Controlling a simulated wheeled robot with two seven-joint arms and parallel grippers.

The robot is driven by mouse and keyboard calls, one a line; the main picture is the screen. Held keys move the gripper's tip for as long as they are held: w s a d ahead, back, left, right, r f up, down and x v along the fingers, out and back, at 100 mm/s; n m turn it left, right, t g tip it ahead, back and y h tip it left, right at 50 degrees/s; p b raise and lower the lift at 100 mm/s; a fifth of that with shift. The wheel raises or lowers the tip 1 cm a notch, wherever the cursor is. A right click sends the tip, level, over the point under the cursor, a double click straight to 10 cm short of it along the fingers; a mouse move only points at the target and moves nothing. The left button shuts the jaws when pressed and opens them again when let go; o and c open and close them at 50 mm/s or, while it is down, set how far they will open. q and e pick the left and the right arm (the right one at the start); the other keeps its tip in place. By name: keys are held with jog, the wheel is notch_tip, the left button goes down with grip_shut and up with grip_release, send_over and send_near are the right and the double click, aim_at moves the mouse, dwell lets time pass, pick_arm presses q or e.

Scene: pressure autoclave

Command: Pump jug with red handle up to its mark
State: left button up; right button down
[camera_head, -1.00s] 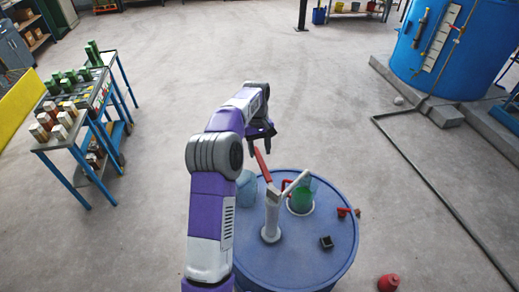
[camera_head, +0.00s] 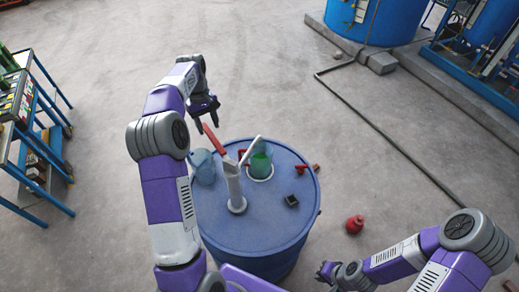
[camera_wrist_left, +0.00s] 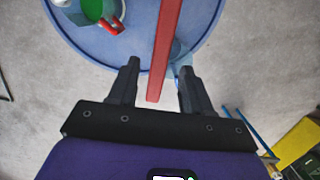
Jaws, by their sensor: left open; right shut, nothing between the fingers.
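A blue drum (camera_head: 265,225) carries a pale hand pump (camera_head: 235,185) with a spout and a red lever (camera_head: 212,140). A clear jug with a red handle (camera_head: 261,160) stands upright on the drum under the spout, with green liquid in it; its mark cannot be made out. My left gripper (camera_head: 206,108) is open at the lever's upper end. In the left wrist view, the red lever (camera_wrist_left: 165,45) runs between the open fingers (camera_wrist_left: 158,68); whether they touch it is unclear. My right gripper (camera_head: 326,271) is shut and empty, low and right of the drum.
A second, bluish clear jug (camera_head: 203,167) stands left of the pump. A small black block (camera_head: 291,201) lies on the drum's right side. A red bottle (camera_head: 354,224) stands on the floor to the right. A blue-framed rack (camera_head: 30,125) is at left.

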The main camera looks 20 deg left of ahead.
aim_at(212, 136)
pick_arm(q)
jog(key=shift+r, duration=0.1)
jog(key=shift+t+y, duration=0.4)
jog(key=shift+y, duration=0.2)
jog(key=r, duration=0.1)
jog(key=s+d+r+p, duration=0.1)
jog(key=r, duration=0.1)
jog(key=d+r+p, duration=0.1)
jog(key=shift+s+r, duration=0.15)
jog(key=shift+r, duration=0.15)
jog(key=shift+s+f, duration=0.1)
jog(key=shift+f, duration=0.1)
notch_tip(212, 136, down, 7)
jog(key=shift+f+p, duration=0.15)
jog(key=shift+p, duration=0.4)
grip_shut()
